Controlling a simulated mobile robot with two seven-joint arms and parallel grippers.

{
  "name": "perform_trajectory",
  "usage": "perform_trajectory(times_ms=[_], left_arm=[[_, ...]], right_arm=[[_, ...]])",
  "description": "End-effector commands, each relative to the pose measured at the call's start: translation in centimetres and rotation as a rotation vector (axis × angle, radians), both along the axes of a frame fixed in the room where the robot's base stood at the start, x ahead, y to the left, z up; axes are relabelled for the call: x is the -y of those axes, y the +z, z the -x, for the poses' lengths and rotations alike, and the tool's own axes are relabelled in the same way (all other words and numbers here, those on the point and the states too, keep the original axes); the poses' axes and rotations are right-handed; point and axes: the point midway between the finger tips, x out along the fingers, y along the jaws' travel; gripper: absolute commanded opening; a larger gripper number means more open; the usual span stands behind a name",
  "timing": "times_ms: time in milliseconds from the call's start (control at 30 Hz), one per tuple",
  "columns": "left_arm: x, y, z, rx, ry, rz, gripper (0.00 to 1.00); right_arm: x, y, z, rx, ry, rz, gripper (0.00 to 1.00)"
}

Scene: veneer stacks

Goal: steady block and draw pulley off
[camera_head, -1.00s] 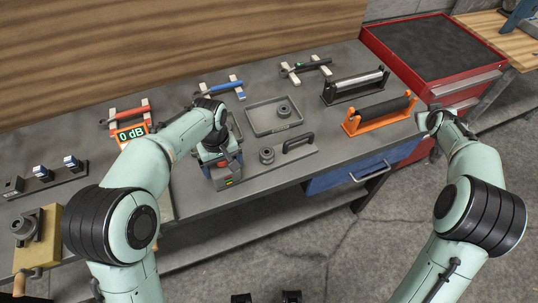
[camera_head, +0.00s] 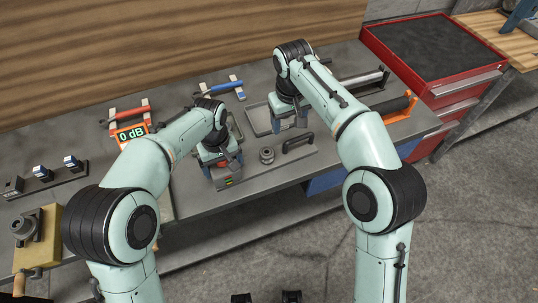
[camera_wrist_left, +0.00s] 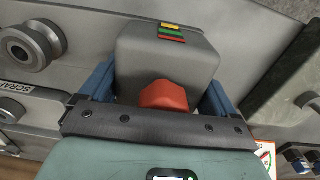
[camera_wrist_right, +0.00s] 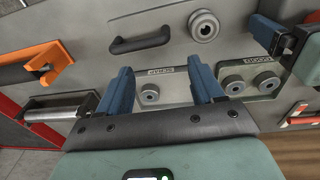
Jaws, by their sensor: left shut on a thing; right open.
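The grey block (camera_head: 228,180) stands at the left end of a grey plate on the bench. It has a red part and coloured stripes, clear in the left wrist view (camera_wrist_left: 165,55). My left gripper (camera_head: 223,163) is shut on it, one blue finger on each side. The grey flanged pulley (camera_head: 267,155) sits on the plate right of the block, its flange and bore visible in the right wrist view (camera_wrist_right: 204,25). My right gripper (camera_head: 289,120) is open and empty above the tray behind the plate, apart from the pulley.
A black handle (camera_head: 298,141) rises at the plate's right. The scrap tray (camera_head: 257,122) is partly hidden by my right gripper; it holds one pulley (camera_wrist_right: 150,92). The good tray (camera_wrist_right: 250,68) holds two.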

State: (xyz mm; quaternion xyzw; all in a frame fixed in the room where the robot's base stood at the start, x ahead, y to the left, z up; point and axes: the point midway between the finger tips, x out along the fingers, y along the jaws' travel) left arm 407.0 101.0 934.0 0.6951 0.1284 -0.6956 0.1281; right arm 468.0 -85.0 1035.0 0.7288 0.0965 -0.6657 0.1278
Motion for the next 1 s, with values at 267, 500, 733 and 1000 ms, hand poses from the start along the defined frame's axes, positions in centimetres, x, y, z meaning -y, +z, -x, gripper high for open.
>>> perform_trajectory(times_ms=[267,500,733,1000], left_arm=[[0.0,0.2,-0.1,0.004,0.001,0.003,0.63],[0.0,0.2,-0.1,0.004,0.002,0.003,0.63],[0.0,0.2,-0.1,0.004,0.002,0.003,0.63],[0.0,0.2,-0.1,0.004,0.002,0.003,0.63]], right_arm=[[-5.7,-0.9,2.3,-0.091,0.044,-0.025,0.67],[-6.0,-2.6,2.6,-0.101,0.046,-0.026,0.67],[-6.0,-6.0,2.6,-0.100,0.047,-0.026,0.67],[-6.0,-9.0,2.5,-0.098,0.046,-0.026,0.67]])
